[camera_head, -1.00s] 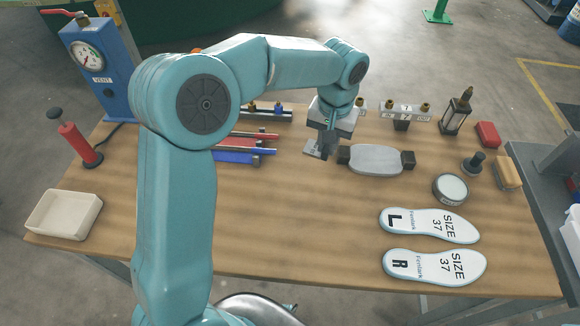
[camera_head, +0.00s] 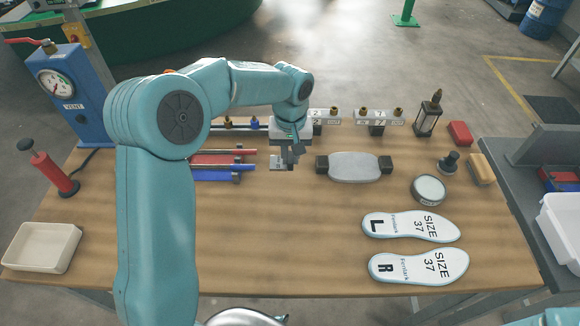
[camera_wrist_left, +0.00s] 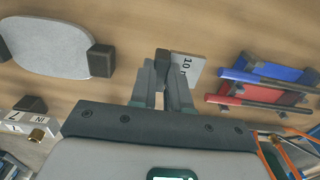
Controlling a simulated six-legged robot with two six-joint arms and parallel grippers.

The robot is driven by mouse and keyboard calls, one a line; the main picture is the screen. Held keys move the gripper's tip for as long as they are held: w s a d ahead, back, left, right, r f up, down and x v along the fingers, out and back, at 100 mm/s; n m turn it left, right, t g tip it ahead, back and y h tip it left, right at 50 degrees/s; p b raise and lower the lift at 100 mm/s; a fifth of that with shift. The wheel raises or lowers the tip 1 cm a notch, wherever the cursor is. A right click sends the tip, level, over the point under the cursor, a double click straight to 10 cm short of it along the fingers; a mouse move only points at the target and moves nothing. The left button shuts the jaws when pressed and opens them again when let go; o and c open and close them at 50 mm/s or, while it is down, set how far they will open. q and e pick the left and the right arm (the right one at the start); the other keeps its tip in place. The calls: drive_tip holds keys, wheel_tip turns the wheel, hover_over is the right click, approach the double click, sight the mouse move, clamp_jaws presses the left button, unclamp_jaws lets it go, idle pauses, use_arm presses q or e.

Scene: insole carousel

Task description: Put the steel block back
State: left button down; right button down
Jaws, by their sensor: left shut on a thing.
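The steel block (camera_wrist_left: 188,66) is a pale, flat-faced piece marked "10" in the left wrist view. In the head view it shows as a small light grey shape (camera_head: 279,163) beside the fingers. My left gripper (camera_head: 297,150) is shut on it, at the middle back of the table, left of a grey rounded pad with dark ends (camera_head: 354,167). In the left wrist view the fingertips (camera_wrist_left: 162,72) meet at the block's edge. Part of the block is hidden by the fingers. I cannot tell whether it touches the tabletop. My right gripper is not in view.
Red and blue bars (camera_head: 224,157) lie on supports just left of the gripper. Numbered fixtures with brass knobs (camera_head: 380,118) stand behind. Two insoles (camera_head: 411,226), a round tin (camera_head: 428,189) and a stamp (camera_head: 449,162) are to the right. The table's front middle is clear.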

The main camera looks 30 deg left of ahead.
sight(290, 168)
use_arm(q)
drive_tip(key=shift+f, duration=2.55)
drive_tip(key=shift+f, duration=0.15)
drive_tip(key=c, duration=1.1)
unclamp_jaws()
